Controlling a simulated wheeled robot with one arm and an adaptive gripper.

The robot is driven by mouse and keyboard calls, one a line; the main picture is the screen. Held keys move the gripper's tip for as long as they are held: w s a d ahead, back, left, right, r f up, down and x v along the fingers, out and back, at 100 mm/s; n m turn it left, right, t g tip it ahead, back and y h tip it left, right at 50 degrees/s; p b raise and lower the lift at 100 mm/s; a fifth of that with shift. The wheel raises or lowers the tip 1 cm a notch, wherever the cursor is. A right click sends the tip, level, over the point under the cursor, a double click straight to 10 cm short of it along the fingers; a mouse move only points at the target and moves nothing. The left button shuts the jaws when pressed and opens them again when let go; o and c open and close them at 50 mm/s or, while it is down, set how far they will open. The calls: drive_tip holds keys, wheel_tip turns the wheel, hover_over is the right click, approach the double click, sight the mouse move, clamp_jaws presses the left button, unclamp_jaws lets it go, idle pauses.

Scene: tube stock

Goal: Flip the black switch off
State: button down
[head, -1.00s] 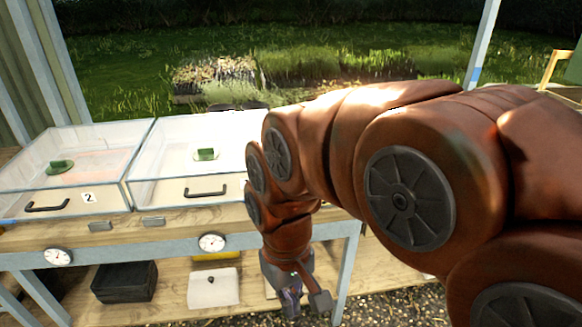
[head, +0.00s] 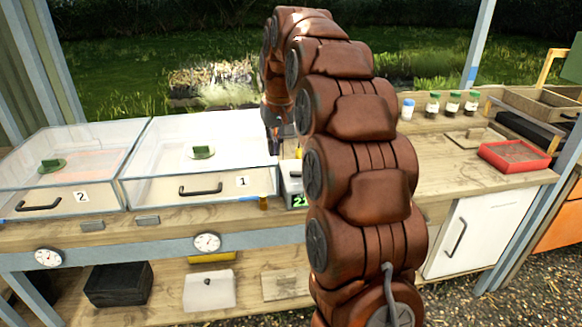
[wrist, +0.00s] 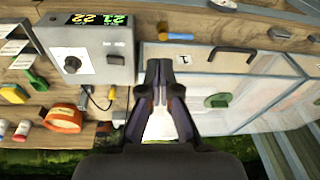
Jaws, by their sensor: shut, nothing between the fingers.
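In the wrist view a grey control box (wrist: 90,45) shows a lit display, a black knob (wrist: 71,64) and a small black switch (wrist: 115,59) near its right edge. The switch's position is too small to tell. My gripper (wrist: 159,68) is shut and empty, with its fingertips to the right of the box and beside the glass case marked 1 (wrist: 200,60). In the head view my gripper (head: 274,145) points down by the right end of case 1 (head: 215,185). The control box (head: 292,178) is mostly hidden behind my arm there.
Case 2 (head: 80,198) stands left of case 1. In the wrist view an orange object (wrist: 62,118) and cables lie near the box. A red tray (head: 515,157) and several jars are on the right bench.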

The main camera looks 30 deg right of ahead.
drive_tip(key=m+t+h, duration=0.1)
drive_tip(key=m, duration=0.1)
hover_over(290, 174)
drive_tip(key=s, duration=0.3)
drive_tip(key=shift+w+d+f+b, duration=0.1)
drive_tip(key=shift+d+f+b, duration=0.15)
drive_tip(key=shift+f+b, duration=0.15)
drive_tip(key=shift+n, duration=0.3)
drive_tip(key=p+x, duration=0.1)
drive_tip(key=x, duration=0.3)
drive_tip(key=p+x, duration=0.1)
drive_tip(key=x, duration=0.3)
drive_tip(key=p+x, duration=0.1)
drive_tip(key=x, duration=0.3)
drive_tip(key=shift+a+f, duration=0.3)
drive_tip(key=shift+f, duration=0.2)
drive_tip(key=shift+a+f, duration=0.1)
drive_tip(key=shift+f, duration=0.4)
drive_tip(key=shift+a+f+h+b, duration=0.25)
drive_tip(key=shift+f+h+b, duration=0.25)
drive_tip(key=shift+b, duration=0.05)
drive_tip(key=shift+r, duration=0.1)
